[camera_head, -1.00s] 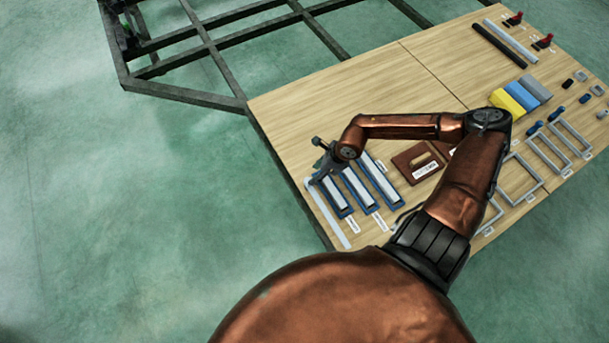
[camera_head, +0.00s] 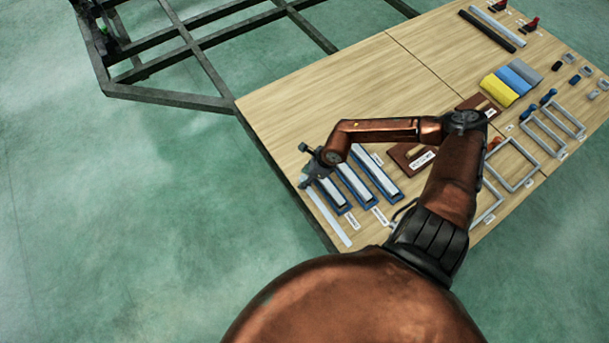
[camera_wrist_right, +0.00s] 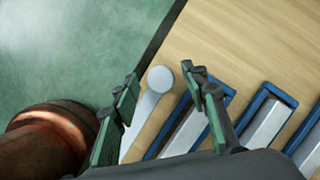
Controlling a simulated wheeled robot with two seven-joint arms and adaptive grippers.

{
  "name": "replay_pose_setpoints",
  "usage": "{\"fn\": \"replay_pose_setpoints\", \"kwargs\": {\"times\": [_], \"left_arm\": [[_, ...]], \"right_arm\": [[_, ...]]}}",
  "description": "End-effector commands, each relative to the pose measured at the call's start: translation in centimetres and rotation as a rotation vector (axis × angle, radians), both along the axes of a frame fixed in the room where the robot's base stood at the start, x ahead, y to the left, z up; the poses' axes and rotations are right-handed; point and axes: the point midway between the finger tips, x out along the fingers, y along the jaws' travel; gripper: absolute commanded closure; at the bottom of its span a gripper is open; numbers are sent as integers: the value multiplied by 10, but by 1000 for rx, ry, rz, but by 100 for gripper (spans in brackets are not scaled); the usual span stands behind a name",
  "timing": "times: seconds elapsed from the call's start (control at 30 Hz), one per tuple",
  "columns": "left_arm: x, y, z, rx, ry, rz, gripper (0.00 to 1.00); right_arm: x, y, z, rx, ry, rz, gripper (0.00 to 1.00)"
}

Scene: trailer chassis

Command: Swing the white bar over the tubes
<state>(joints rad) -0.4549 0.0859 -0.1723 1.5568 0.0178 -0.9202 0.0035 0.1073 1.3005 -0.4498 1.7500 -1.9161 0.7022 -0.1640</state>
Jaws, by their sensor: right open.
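The white bar (camera_head: 328,219) lies along the left edge of the wooden board, beside the tubes and roughly parallel to them. Its rounded end (camera_wrist_right: 159,78) shows in the right wrist view. The pale tubes (camera_head: 356,182) lie in blue holders (camera_head: 402,197) to the right of the bar. My right gripper (camera_head: 306,170) is open at the bar's far end. In the right wrist view, its fingers (camera_wrist_right: 160,84) stand on either side of the rounded end, with gaps visible. My left gripper is not in view.
The wooden board (camera_head: 290,110) is clear beyond the tubes. A brown block (camera_head: 403,158), yellow and blue blocks (camera_head: 500,91) and grey frames (camera_head: 513,165) lie to the right. A dark metal chassis frame (camera_head: 170,96) stands at the upper left.

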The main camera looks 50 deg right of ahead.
Motion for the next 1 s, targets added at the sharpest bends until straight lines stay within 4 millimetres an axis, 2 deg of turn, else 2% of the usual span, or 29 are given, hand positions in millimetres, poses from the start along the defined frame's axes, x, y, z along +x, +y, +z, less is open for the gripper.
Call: {"fn": "replay_pose_setpoints", "kwargs": {"times": [0.07, 0.63, 1.0], "left_arm": [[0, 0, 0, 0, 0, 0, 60], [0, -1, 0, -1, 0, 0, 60], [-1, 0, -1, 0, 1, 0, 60]], "right_arm": [[0, 0, 0, 0, 0, 0, 60], [0, 0, 0, 0, 0, 0, 100], [0, 0, 0, 1, 0, 0, 100]]}}
